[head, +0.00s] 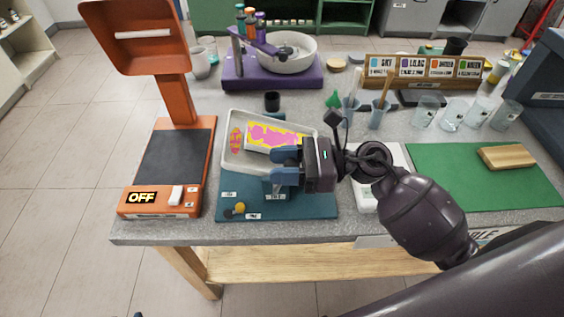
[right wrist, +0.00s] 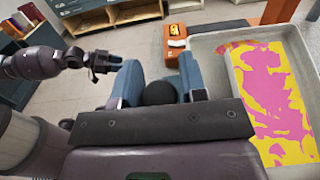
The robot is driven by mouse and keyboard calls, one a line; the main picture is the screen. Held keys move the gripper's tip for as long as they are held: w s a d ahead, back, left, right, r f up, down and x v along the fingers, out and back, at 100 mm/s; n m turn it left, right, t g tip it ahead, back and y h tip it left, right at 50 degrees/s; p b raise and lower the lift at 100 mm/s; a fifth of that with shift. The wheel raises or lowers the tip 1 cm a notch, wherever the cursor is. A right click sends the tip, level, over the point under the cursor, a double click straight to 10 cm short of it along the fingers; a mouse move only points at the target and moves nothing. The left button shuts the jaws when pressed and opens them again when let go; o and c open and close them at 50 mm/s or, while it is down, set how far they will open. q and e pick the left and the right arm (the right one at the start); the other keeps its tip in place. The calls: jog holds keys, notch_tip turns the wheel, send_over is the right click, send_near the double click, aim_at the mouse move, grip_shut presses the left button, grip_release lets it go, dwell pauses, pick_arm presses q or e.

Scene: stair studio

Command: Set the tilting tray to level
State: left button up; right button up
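The tilting tray (head: 229,150) is a pale, shallow tray on a teal base (head: 305,208). It holds a pink and yellow patterned slab (head: 275,137), and its far rim slopes down to the right in the head view. The tray also shows at the right of the right wrist view (right wrist: 215,52). My right gripper (head: 281,167) is at the tray's front right. In the right wrist view its blue fingers (right wrist: 160,80) flank a round black knob (right wrist: 160,93), with no clear gap visible. The gripper hides the knob in the head view.
An orange stand with a dark plate (head: 170,155) and an OFF display is left of the tray. A purple device with a white bowl (head: 285,62) stands behind. Several clear cups (head: 452,112) and a green mat (head: 445,180) lie to the right.

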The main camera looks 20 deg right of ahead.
grip_shut()
jog(key=shift+a+r+p, duration=0.1)
jog(key=shift+r+p, duration=0.15)
jog(key=shift+p, duration=0.1)
jog(key=p, duration=0.1)
jog(key=a+h+p, duration=0.1)
jog(key=shift+w+r+p, duration=0.15)
jog(key=shift+r+p, duration=0.1)
jog(key=shift+p, duration=0.05)
jog(key=shift+w+a+g+h+p, duration=0.1)
jog(key=shift+a+g+h+p, duration=0.2)
jog(key=shift+h+p, duration=0.4)
pick_arm(q)
notch_tip(320, 180, up, 10)
jog(key=w+p, duration=0.1)
jog(key=p, duration=0.2)
jog(key=shift+f+t+p, duration=0.15)
jog(key=shift+t+p, duration=0.2)
jog(key=shift+t, duration=0.05)
pick_arm(e)
jog(key=shift+w+a+f+g+h, duration=0.2)
jog(key=shift+a+f+g+h, duration=0.15)
jog(key=shift+a+h, duration=0.35)
pick_arm(q)
jog(key=shift+w, duration=0.2)
pick_arm(e)
jog(key=shift+d, duration=0.1)
